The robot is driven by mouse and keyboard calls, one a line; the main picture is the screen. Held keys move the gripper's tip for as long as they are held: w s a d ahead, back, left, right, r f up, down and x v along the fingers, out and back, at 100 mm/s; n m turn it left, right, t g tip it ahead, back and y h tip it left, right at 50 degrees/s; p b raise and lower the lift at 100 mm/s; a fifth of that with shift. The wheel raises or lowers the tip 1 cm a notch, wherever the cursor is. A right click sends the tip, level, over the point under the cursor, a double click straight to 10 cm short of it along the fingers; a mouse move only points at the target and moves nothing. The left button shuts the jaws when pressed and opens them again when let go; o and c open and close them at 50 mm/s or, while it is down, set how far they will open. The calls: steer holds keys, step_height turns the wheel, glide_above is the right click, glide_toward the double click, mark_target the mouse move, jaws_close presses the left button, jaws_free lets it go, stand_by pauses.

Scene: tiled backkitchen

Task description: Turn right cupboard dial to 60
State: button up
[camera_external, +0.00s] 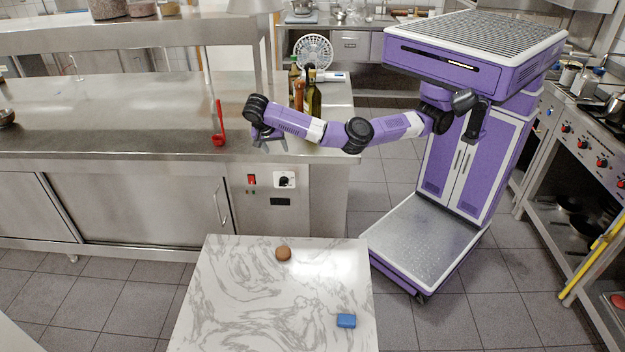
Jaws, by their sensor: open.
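The cupboard dial (284,180) is a small black knob on a white plate, on the right of the steel counter's front panel. Which number it points to is too small to read. My gripper (270,146) is open, near the counter's front edge, above and a little left of the dial and apart from it. The gripper appears small here, and its jaws show nothing between them.
A red switch (251,179) sits left of the dial, with a black socket (280,201) below. Bottles (313,96) stand behind my arm. A marble table (230,290) with a brown ball (283,254) and blue block (346,321) stands in front.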

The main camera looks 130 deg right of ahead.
steer(key=w+a, duration=0.1)
steer(key=a, duration=0.1)
glide_toward(283, 182)
steer(key=f, duration=0.1)
steer(key=shift+m+y, duration=0.3)
steer(key=x, duration=0.2)
steer(key=b+x, duration=0.1)
steer(key=x, duration=0.5)
steer(key=shift+s+d+r, duration=0.1)
steer(key=shift+s+d, duration=0.1)
steer(key=shift+d, duration=0.1)
jaws_close()
